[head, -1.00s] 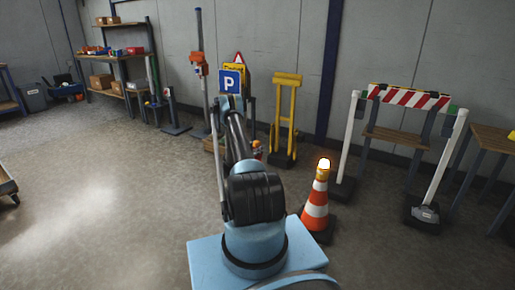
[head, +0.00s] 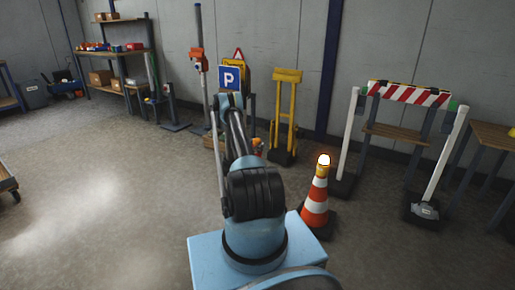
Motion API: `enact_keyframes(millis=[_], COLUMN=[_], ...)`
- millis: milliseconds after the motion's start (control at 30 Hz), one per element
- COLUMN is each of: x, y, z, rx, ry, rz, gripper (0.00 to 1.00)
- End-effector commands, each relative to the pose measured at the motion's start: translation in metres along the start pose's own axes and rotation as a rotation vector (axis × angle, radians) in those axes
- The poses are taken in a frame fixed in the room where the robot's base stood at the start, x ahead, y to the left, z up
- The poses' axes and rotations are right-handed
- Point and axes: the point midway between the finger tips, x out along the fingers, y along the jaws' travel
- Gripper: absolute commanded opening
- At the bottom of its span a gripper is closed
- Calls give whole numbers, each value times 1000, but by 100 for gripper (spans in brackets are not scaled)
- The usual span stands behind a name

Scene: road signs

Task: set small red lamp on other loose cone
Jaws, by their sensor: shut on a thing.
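An orange and white cone (head: 316,205) stands upright on the floor to the right of my arm, with a glowing lamp (head: 324,160) on its top. A small orange thing (head: 257,146) shows partly behind my arm; I cannot tell whether it is a cone. I cannot make out a small red lamp apart from the glowing one. My arm reaches forward from its blue base, and its far end lies in front of the sign area. My gripper is hidden behind the arm, so what it holds does not show.
A striped barrier (head: 408,95) on white posts and a wooden table (head: 490,137) are at the right. Shelves (head: 120,55) stand at the back left.

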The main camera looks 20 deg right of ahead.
Motion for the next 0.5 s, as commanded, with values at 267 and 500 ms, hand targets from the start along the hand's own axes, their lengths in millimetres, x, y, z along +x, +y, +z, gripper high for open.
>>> enact_keyframes(millis=[267,500], x=[0,0], y=[0,0], z=[2,2], rx=[0,0], ry=[0,0], rz=[0,0], gripper=[70,82])
